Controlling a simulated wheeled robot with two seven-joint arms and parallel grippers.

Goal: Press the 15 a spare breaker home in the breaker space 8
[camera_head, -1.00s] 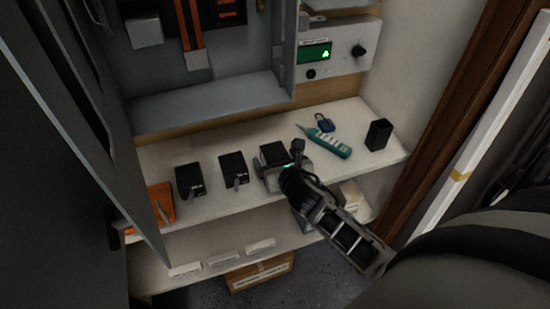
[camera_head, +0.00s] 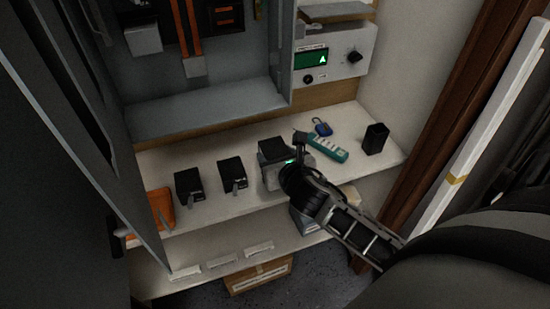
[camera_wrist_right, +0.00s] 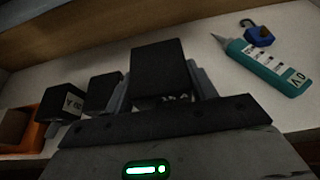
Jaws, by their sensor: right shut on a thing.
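My right gripper (camera_head: 274,160) is shut on a black breaker (camera_head: 272,148) over the right part of the white shelf. In the right wrist view the block (camera_wrist_right: 160,72) sits between the two grey fingers. Which rating it carries cannot be read. Two similar black breakers, the middle one (camera_head: 232,174) and the left one (camera_head: 188,185), stand on the shelf to its left. The open grey panel (camera_head: 205,108) is above and behind, with orange bars (camera_head: 190,30) inside. Breaker space 8 cannot be made out. My left gripper is not in view.
A teal tester (camera_head: 328,148), a blue padlock (camera_head: 322,128) and a black open box (camera_head: 375,139) are on the shelf (camera_head: 215,206) to the right. An orange object (camera_head: 161,211) lies at the left. The panel door (camera_head: 95,130) stands open at left. A grey control box (camera_head: 335,60) hangs beside the panel.

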